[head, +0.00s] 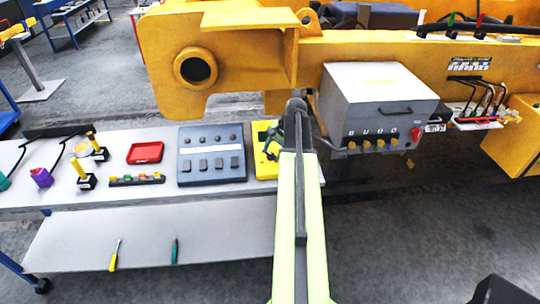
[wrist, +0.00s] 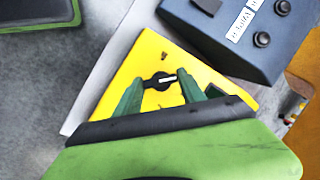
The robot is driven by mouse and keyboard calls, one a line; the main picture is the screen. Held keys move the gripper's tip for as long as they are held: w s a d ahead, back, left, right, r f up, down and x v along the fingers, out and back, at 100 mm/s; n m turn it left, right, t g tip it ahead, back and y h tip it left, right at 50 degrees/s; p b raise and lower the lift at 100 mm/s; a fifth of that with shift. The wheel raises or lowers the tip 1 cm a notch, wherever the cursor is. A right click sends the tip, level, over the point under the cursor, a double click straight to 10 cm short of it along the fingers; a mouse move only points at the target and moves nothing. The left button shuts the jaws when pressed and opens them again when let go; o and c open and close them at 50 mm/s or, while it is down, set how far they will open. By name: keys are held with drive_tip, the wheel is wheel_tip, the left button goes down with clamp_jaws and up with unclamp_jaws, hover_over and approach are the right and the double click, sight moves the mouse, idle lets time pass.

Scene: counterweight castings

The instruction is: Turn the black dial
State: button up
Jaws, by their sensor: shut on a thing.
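The black dial (wrist: 160,81) with a white pointer mark sits on the face of a yellow box (wrist: 138,57). In the wrist view my gripper (wrist: 161,86) has one green finger on each side of the dial, shut on it. The white mark points roughly to the right. In the head view the yellow box (head: 260,170) stands at the right end of the workbench. My gripper (head: 272,146) reaches over it there, and my arm hides the dial and part of the box.
A grey control panel (head: 212,176) stands just left of the yellow box. A red tray (head: 145,152) and several small tools lie farther left on the bench (head: 120,195). A white-topped box (head: 378,95) is mounted on the yellow machine (head: 300,60) at right.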

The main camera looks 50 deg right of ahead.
drive_tip(key=m+t+b, duration=0.1)
drive_tip(key=m, duration=0.1)
drive_tip(key=m+t+b, duration=0.1)
drive_tip(key=m, duration=0.2)
drive_tip(key=shift+s+d+f, duration=0.1)
drive_tip(key=shift+s+f, duration=0.1)
drive_tip(key=shift+s+m+t+h+b, duration=0.1)
drive_tip(key=shift+m+t+h+b, duration=0.5)
drive_tip(key=shift+m, duration=1)
drive_tip(key=shift+m+t, duration=0.3)
drive_tip(key=o, duration=1.4)
drive_tip(key=shift+c, duration=0.2)
